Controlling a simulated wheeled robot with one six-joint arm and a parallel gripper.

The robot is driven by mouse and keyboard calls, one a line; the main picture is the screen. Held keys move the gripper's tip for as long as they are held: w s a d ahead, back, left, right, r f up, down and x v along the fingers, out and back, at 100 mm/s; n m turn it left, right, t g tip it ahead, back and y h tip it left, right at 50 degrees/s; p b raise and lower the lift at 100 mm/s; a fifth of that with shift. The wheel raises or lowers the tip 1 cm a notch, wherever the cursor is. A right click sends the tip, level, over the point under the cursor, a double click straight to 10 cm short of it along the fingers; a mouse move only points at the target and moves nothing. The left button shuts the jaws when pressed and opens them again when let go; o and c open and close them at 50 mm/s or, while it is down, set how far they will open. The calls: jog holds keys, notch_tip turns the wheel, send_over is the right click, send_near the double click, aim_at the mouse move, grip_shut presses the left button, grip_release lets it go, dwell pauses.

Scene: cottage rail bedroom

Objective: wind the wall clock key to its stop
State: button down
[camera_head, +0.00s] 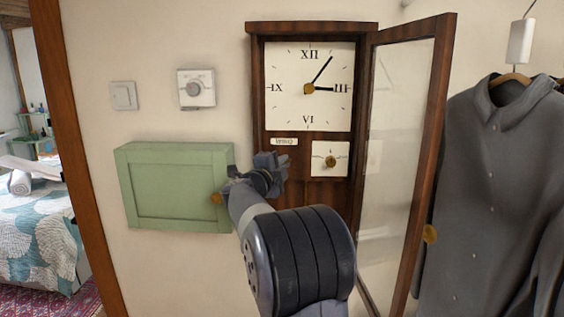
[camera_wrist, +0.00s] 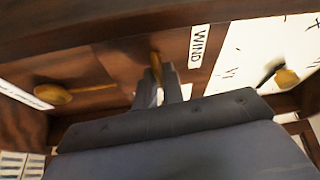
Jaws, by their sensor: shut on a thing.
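The wall clock (camera_head: 258,60) hangs in a dark wooden case, its glazed door (camera_head: 400,150) swung open to the right. Its white dial (camera_head: 290,65) shows the hands near III and I. My gripper (camera_head: 272,163) is at the lower left of the case, below the small label (camera_head: 284,141). The wrist view shows the brass winding key (camera_wrist: 156,66) standing between my fingers (camera_wrist: 158,84), beside the label reading WIND (camera_wrist: 200,42). My gripper is shut on the key. In the head view my gripper hides the key, so its turn cannot be read there.
A green cabinet (camera_head: 175,188) is at left, below a thermostat (camera_head: 196,88) and light switch (camera_head: 123,96). A grey shirt (camera_head: 490,180) hangs at right.

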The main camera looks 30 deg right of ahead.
jog(key=shift+f, duration=0.1)
dwell(0.3)
jog(key=c, duration=1.6)
grip_release()
jog(key=b+v, duration=0.2)
jog(key=v, duration=0.8)
jog(key=shift+s+a+b, duration=0.25)
jog(key=shift+a+b, duration=0.1)
